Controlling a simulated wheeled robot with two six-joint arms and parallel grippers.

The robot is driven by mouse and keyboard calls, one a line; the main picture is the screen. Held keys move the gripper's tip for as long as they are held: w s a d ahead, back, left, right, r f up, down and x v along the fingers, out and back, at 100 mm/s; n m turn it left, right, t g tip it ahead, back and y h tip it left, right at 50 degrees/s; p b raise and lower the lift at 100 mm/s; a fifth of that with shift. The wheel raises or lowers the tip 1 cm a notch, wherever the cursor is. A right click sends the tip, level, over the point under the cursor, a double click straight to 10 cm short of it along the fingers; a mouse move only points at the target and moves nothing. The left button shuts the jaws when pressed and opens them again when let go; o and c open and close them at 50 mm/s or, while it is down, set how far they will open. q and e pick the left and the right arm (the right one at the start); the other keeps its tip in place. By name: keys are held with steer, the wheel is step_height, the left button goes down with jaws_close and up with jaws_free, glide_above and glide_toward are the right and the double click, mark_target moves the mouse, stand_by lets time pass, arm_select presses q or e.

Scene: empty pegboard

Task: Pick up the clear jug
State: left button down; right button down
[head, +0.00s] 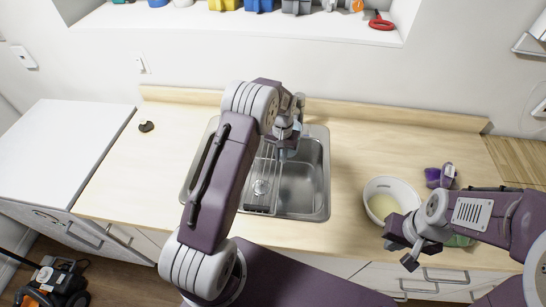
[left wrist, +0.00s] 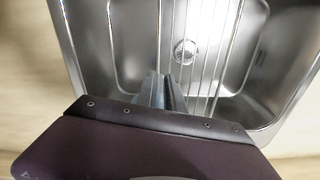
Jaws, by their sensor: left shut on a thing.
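My left gripper (head: 284,146) is over the sink, partly hidden behind my left arm. A small pale, bluish see-through patch beside its fingers looks like part of the clear jug (head: 293,136); most of it is hidden or too clear to make out. In the left wrist view, my left gripper's fingers (left wrist: 161,91) are close together above the sink, and the jug's outline cannot be made out there. My right gripper (head: 402,248) is at the counter's front edge, beside the white bowl, with no held thing visible; its finger gap is unclear.
The steel sink (head: 309,190) has a wire rack (head: 262,193) across it. A white bowl (head: 379,188) and a purple object (head: 434,177) stand to the right. A small black item (head: 146,126) lies left. The counter between that item and the sink is clear.

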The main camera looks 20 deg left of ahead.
arm_select(q)
steer(key=w+d+b, duration=0.3)
steer(key=d+b, duration=0.1)
steer(key=d, duration=0.9)
steer(key=shift+w+d, duration=0.2)
steer(key=shift+w, duration=0.05)
